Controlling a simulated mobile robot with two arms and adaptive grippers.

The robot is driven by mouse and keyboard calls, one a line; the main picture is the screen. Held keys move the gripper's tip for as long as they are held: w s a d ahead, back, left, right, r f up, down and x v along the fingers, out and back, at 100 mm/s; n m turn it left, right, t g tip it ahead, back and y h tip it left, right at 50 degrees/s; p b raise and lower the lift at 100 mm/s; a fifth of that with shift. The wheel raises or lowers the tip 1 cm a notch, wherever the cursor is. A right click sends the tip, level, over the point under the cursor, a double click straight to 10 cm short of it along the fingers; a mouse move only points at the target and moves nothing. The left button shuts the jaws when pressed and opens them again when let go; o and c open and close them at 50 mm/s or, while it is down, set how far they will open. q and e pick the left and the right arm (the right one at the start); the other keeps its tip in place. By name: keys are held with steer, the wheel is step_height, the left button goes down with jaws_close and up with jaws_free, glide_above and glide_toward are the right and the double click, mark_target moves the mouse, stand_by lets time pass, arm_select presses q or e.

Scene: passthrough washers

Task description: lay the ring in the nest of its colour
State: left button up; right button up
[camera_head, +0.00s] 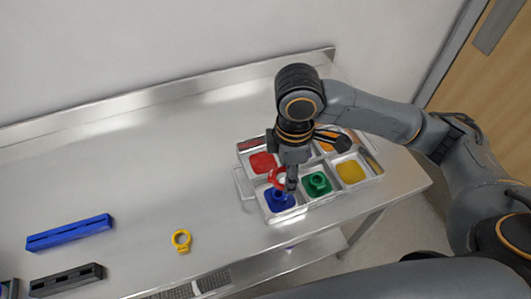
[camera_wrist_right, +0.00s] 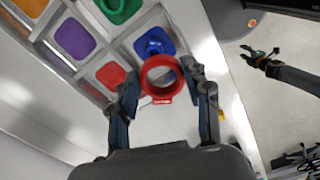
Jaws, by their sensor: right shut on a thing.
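My right gripper (camera_head: 283,184) is shut on a red ring (camera_head: 277,178), held over the tray near the blue compartment. In the right wrist view the red ring (camera_wrist_right: 161,76) sits between the fingertips (camera_wrist_right: 160,82), overlapping the edge of the blue piece (camera_wrist_right: 153,43) behind it. The red nest (camera_head: 262,162) is in the tray's far left compartment and looks empty; it also shows in the wrist view (camera_wrist_right: 110,75). A small gripper (camera_wrist_right: 260,58), apparently my left one, is over the floor at the right of the wrist view; its opening is too small to judge.
The tray (camera_head: 243,185) also has blue (camera_head: 279,200), green (camera_head: 318,184), yellow (camera_head: 351,171) and orange (camera_head: 327,146) compartments. A yellow ring (camera_head: 181,241) lies on the metal table. A blue bar (camera_head: 68,232) and a dark bar (camera_head: 66,279) lie at left. The table's middle is clear.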

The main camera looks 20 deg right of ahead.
steer(key=r+n+p, duration=0.1)
steer(key=r+n, duration=0.1)
steer(key=n, duration=0.2)
steer(key=n+p, duration=0.3)
steer(key=p, duration=0.1)
glide_above(267, 160)
steer(key=s, duration=0.1)
step_height(267, 160, down, 9)
steer(key=shift+a+r, duration=0.1)
steer(key=shift+a, duration=0.05)
steer(key=shift+w+f, duration=0.35)
steer(key=shift+f, duration=0.15)
step_height(267, 160, down, 3)
steer(key=shift+w+f, duration=0.1)
steer(key=shift+f, duration=0.1)
